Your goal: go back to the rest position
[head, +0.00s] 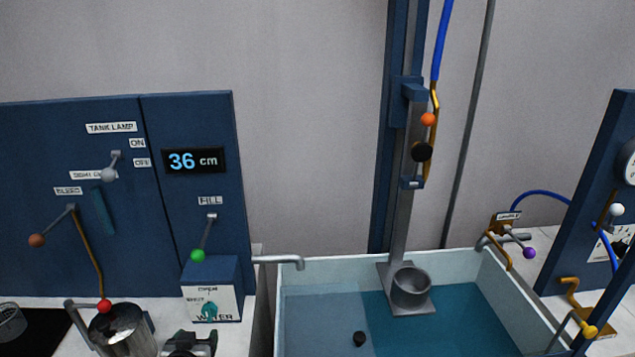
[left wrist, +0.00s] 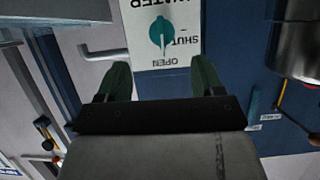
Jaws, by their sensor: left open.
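My left gripper (head: 192,340) shows at the bottom edge of the head view, just below the white valve plate marked WATER. It also shows in the left wrist view (left wrist: 163,75), with its two green fingers spread and nothing between them. The teal valve knob (head: 209,312) on that plate is just beyond the fingertips and apart from them; in the left wrist view the knob (left wrist: 162,34) appears upside down with the words SHUT and OPEN. My right gripper is in neither view.
A metal pot (head: 122,333) stands left of my left gripper. A tap spout (head: 285,261) reaches toward the pale tank (head: 290,272), which holds blue water and a grey cup (head: 411,287). A blue panel (head: 190,120) with levers and a 36 cm display (head: 194,161) stands behind.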

